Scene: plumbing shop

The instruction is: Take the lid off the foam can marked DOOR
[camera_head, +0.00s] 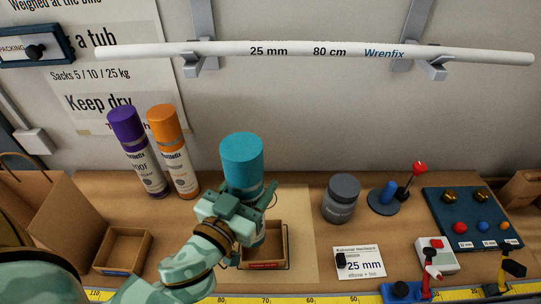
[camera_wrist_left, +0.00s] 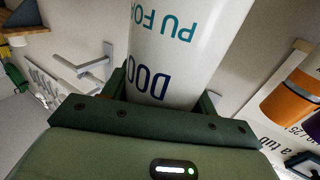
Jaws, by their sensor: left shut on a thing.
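The foam can marked DOOR (camera_wrist_left: 180,60) is white with blue and teal lettering, seen close up and upside down in the left wrist view. Its blue lid (camera_head: 241,158) sits on top in the head view. My left gripper (camera_head: 243,200) is shut around the can's body, below the lid, in the middle of the bench. The gripper hides most of the body in the head view. I cannot tell whether the can's base touches anything. My right gripper is not in view.
A purple-lidded can (camera_head: 138,150) and an orange-lidded can (camera_head: 173,150) stand back left. An open wooden tray (camera_head: 283,240) lies just beyond my wrist, and another tray (camera_head: 125,265) front left. A grey jar (camera_head: 341,198) stands right. A white pipe (camera_head: 210,49) hangs above on brackets.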

